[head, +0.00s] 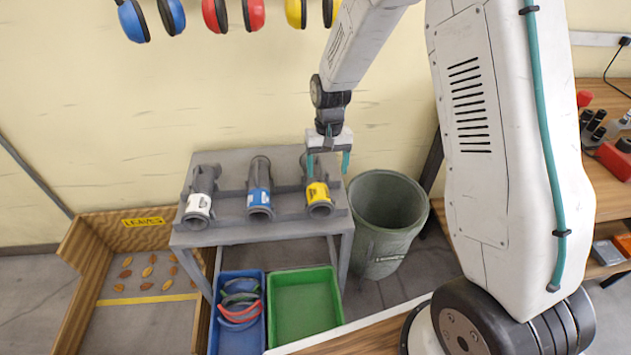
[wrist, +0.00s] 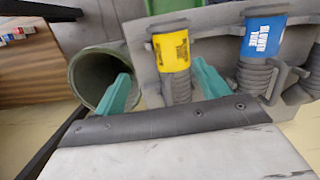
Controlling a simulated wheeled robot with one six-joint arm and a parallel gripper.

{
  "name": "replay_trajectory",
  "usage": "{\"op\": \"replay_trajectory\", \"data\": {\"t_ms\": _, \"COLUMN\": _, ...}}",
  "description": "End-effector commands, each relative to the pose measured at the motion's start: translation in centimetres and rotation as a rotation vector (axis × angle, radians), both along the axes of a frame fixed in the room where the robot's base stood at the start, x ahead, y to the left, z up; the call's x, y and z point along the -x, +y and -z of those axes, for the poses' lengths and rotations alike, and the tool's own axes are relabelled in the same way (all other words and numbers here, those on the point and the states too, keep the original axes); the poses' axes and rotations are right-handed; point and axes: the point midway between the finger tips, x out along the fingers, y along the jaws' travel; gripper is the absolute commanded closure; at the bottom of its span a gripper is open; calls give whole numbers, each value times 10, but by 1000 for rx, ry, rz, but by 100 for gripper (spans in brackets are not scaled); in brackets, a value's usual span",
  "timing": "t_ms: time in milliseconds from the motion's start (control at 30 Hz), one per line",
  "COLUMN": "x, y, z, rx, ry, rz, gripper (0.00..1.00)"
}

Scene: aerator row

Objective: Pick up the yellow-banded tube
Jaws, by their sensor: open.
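The yellow-banded tube (head: 317,193) is a grey ribbed tube lying on the grey stand, the rightmost of three tubes in the head view. In the wrist view its yellow band (wrist: 171,50) shows between the two teal fingers, a little beyond their tips. My gripper (head: 328,163) is open above the back part of this tube, with one finger on either side. The wrist view shows its fingers (wrist: 160,84) apart with nothing held. Whether a finger touches the tube cannot be told.
The blue-banded tube (head: 259,190) and the white-banded tube (head: 200,196) lie left on the stand (head: 235,232). A grey-green bin (head: 380,250) stands close on the right. A blue crate (head: 237,335) and a green crate (head: 305,305) sit below in front.

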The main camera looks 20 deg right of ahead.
Motion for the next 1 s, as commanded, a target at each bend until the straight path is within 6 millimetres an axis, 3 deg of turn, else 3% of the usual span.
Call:
{"op": "replay_trajectory", "data": {"t_ms": 67, "x": -30, "y": 2, "z": 4, "rx": -1, "ry": -77, "rz": 29, "gripper": 26}}
{"op": "replay_trajectory", "data": {"t_ms": 133, "x": -44, "y": 2, "z": -1, "rx": -4, "ry": -129, "rz": 46, "gripper": 26}}
{"op": "replay_trajectory", "data": {"t_ms": 467, "x": -47, "y": 5, "z": 32, "rx": -2, "ry": -142, "rz": 58, "gripper": 26}}
{"op": "replay_trajectory", "data": {"t_ms": 700, "x": -48, "y": 11, "z": 66, "rx": -2, "ry": -141, "rz": 57, "gripper": 26}}
{"op": "replay_trajectory", "data": {"t_ms": 1000, "x": -49, "y": 12, "z": 76, "rx": -2, "ry": -144, "rz": 56, "gripper": 26}}
